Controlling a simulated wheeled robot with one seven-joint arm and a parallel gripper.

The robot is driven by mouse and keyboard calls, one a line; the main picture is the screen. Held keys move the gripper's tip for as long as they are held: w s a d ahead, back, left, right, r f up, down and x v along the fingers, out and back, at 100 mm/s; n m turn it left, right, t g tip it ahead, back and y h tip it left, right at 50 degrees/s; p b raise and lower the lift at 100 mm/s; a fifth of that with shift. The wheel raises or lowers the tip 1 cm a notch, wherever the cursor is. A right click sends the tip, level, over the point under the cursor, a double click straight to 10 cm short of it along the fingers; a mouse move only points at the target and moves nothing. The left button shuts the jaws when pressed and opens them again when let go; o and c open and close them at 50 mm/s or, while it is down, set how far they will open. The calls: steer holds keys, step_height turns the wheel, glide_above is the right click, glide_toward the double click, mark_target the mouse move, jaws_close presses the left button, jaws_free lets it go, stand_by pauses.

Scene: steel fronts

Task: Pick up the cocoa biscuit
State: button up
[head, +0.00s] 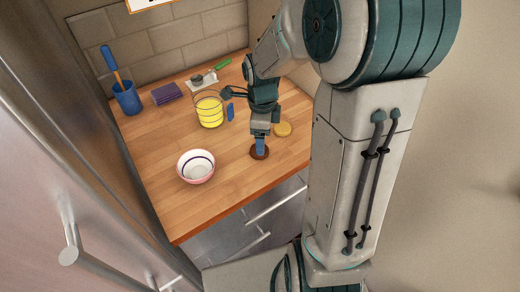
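The cocoa biscuit (253,155), dark brown and round, lies on the wooden counter near its front edge in the head view. My gripper (260,147) points down over it, with a blue fingertip at or just above the biscuit and hiding part of it. Only one blue fingertip shows clearly there, so I cannot tell whether the gripper is open or closed on the biscuit. The biscuit appears to be at counter level.
A golden biscuit (283,129) lies close behind, to the right. A pink-and-white bowl (196,168) stands left, and a glass with yellow contents (210,113) stands behind. A blue cup (127,99), purple cloth (167,94) and small white board (203,82) are farther back. The counter's front left is clear.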

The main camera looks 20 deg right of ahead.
steer(key=shift+s+a+f+p, duration=0.15)
steer(key=shift+f+p, duration=0.2)
steer(key=shift+f, duration=2)
steer(key=c, duration=1)
steer(key=shift+c, duration=0.2)
steer(key=shift+r, duration=0.1)
steer(key=shift+r, duration=0.45)
steer(key=r, duration=0.3)
steer(key=shift+s+d+r+b, duration=0.2)
steer(key=shift+s+r+b, duration=0.1)
steer(key=shift+s+b, duration=0.1)
steer(key=s+d+r+b, duration=0.1)
steer(key=s+d+r, duration=0.3)
steer(key=s, duration=0.5)
step_height(320, 180, up, 2)
steer(key=shift+s+d+r, duration=0.2)
steer(key=shift+s+d, duration=0.1)
steer(key=shift+s, duration=0.1)
